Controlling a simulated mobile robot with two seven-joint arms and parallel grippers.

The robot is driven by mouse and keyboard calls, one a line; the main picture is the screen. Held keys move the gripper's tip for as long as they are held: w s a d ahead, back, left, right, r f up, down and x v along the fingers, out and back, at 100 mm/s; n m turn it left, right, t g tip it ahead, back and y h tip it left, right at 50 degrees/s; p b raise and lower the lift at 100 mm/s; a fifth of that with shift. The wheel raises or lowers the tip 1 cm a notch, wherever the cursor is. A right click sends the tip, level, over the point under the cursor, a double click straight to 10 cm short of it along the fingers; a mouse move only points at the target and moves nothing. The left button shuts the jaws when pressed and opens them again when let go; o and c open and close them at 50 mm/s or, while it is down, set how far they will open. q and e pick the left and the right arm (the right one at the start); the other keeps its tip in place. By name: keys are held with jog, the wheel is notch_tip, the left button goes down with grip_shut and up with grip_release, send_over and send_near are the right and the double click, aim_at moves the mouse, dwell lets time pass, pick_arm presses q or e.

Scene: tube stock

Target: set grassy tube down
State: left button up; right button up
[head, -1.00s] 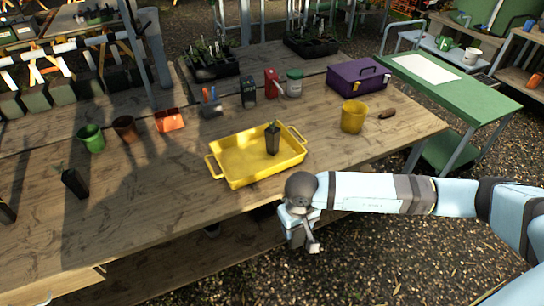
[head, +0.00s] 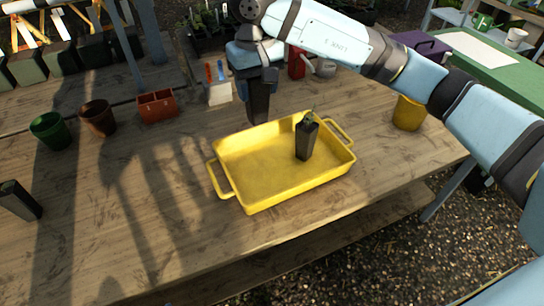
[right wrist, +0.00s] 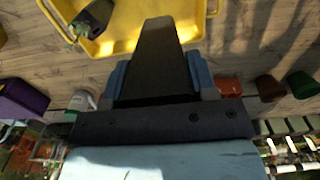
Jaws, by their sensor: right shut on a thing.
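My right gripper (head: 258,88) is shut on a dark, tapered tube (head: 259,108), just behind the yellow tray. The tube also shows between the fingers in the right wrist view (right wrist: 163,52). It looks upright. Its top is hidden by the gripper, so I see no grass on it, and I cannot tell whether its base touches the table. Another dark tube (head: 306,142) with a small green plant stands in the right part of the yellow tray (head: 262,198). My left gripper is out of view.
A green pot (head: 50,132), a brown pot (head: 98,118) and a red-orange box (head: 157,106) stand left of the tray. A dark tube (head: 20,201) is at the far left. A yellow pot (head: 408,114) stands at right.

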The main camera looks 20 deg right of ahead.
jog(key=shift+w+a, duration=0.1)
jog(key=shift+w, duration=0.15)
jog(key=shift+f, duration=0.35)
jog(key=f, duration=1.8)
jog(key=shift+s, duration=0.2)
jog(key=shift+w+f, duration=0.1)
jog(key=shift+f, duration=0.15)
jog(key=shift+f+b, duration=0.2)
jog(key=shift+b, duration=0.25)
jog(key=o, duration=1)
jog(key=shift+r, duration=0.1)
